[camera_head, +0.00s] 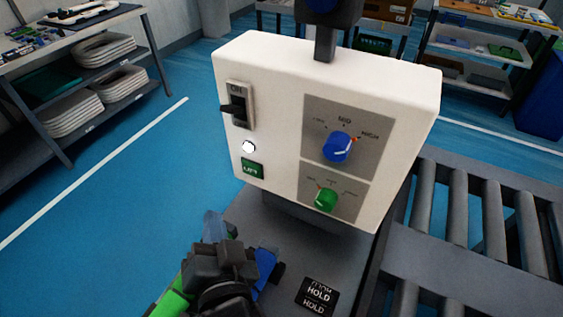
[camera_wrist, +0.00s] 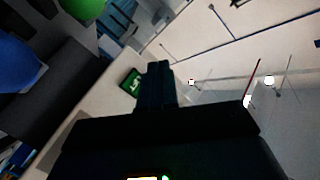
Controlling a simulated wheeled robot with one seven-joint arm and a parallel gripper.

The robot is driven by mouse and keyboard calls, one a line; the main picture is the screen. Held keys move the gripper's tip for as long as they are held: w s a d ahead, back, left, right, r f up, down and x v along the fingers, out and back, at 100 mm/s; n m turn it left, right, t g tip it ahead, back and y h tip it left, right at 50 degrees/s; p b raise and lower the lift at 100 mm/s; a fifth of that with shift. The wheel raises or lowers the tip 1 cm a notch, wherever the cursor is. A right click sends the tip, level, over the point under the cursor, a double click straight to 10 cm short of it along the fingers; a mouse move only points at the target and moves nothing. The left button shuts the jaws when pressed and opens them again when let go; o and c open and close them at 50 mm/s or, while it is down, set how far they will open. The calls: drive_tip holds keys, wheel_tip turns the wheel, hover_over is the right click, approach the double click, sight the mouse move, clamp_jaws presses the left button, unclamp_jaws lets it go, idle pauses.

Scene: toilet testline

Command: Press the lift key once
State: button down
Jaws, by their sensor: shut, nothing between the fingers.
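The lift key is a small green square key with pale lettering (camera_head: 252,168), low on the left of the white control box (camera_head: 285,75). It also shows in the wrist view (camera_wrist: 131,83), just left of my fingertips. My gripper (camera_head: 213,224) is below and left of the key in the head view, apart from it there. In the wrist view the dark fingers of my gripper (camera_wrist: 156,72) are together, with nothing seen between them. From the wrist view I cannot tell the gap between fingertips and key.
Above the key are a white round lamp or button (camera_head: 249,148) and a black toggle switch (camera_head: 238,108). To the right are a blue knob (camera_head: 337,147) and a green knob (camera_head: 326,199). A black HOLD label (camera_head: 317,296) lies below; a roller conveyor (camera_head: 490,215) is at right.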

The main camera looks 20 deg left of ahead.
sight(252, 169)
drive_tip(key=shift+w, duration=0.1)
drive_tip(key=w, duration=0.8)
drive_tip(key=shift+w+d, duration=0.3)
drive_tip(key=shift+w, duration=0.2)
idle(2.0)
drive_tip(key=shift+w, duration=0.2)
